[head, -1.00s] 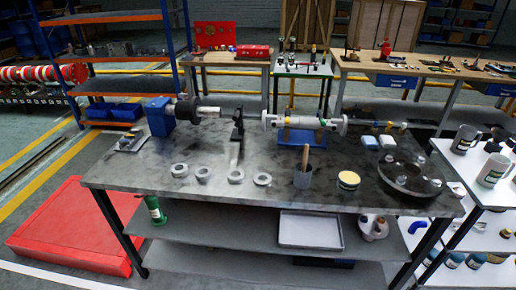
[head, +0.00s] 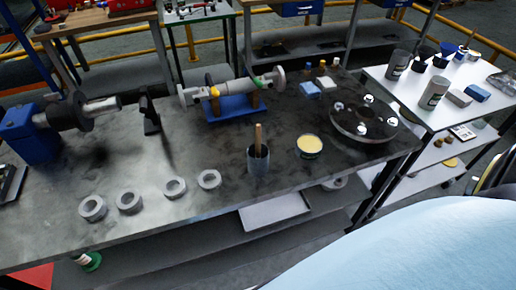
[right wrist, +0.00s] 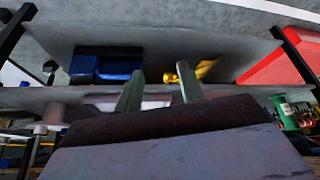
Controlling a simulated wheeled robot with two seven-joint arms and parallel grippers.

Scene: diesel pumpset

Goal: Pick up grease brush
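The grease brush (head: 258,138) stands handle-up in a dark grey cup (head: 258,162) near the front edge of the workbench. Only its wooden handle shows; the lower end is hidden inside the cup. An open tin of yellow grease (head: 309,146) stands just right of the cup. My right gripper (right wrist: 160,88) shows in the right wrist view with its two greenish fingers apart and nothing between them. The bench's lower shelves are behind it there, and the brush is not visible in that view. My left gripper is not in view.
A white shelf unit (head: 405,88) stands right. Bare bench surrounds the cup.

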